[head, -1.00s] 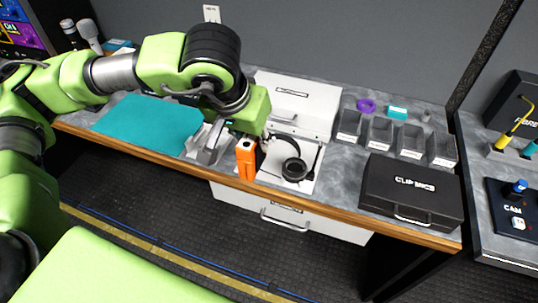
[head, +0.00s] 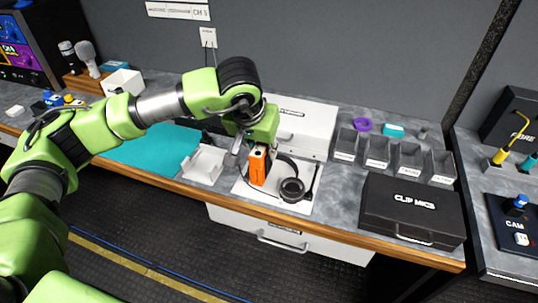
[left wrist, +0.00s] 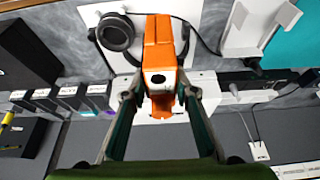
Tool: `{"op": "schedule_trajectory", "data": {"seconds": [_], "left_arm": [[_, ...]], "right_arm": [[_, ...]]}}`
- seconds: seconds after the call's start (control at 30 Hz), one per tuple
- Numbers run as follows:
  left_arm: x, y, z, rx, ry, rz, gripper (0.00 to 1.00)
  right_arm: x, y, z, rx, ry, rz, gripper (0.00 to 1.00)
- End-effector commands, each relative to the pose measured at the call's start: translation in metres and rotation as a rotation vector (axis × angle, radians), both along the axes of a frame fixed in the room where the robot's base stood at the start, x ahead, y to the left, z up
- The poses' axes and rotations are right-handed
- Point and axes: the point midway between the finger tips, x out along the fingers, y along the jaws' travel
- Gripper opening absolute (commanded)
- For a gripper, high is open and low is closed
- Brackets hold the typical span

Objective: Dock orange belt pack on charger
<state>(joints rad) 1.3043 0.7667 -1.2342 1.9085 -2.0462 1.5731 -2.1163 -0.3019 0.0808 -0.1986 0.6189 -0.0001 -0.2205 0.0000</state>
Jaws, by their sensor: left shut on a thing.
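My left gripper (head: 257,148) is shut on the orange belt pack (head: 258,169), holding it roughly upright over the white mat. Whether the pack touches the mat I cannot tell. In the left wrist view the pack (left wrist: 158,45) sits between the fingers (left wrist: 160,97). A pale cradle (head: 204,164), which looks like the charger, stands left of the pack and is empty. It also shows at the top right of the left wrist view (left wrist: 262,25), with a cable near it. My right gripper is not in view.
Black headphones (head: 291,190) lie on the white mat (head: 300,207) just right of the pack. A white drawer box (head: 305,122) stands behind. A teal mat (head: 150,152) lies left of the cradle. Grey bins (head: 376,153) and a black CLIP MICS case (head: 411,208) are to the right.

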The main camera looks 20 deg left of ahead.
Motion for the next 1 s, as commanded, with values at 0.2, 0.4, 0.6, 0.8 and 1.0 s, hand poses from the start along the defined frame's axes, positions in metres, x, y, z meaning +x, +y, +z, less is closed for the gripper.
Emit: {"op": "schedule_trajectory", "data": {"seconds": [0.2, 0.4, 0.6, 0.8, 1.0], "left_arm": [[0.018, -0.006, -0.019, -0.002, -0.004, 0.001, 0.00], [0.025, -0.009, -0.038, -0.001, 0.002, 0.001, 0.00], [0.025, -0.009, -0.059, -0.002, -0.003, 0.001, 0.00], [0.026, -0.009, -0.061, -0.002, -0.004, 0.001, 0.00], [0.026, -0.009, -0.066, -0.002, -0.005, 0.001, 0.00]], "right_arm": [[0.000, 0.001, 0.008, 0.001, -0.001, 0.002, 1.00], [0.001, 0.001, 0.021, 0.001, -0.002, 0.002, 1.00], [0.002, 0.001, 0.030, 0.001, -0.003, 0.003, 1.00], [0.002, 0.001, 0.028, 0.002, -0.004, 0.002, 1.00], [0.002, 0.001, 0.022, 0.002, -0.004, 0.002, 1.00]]}}
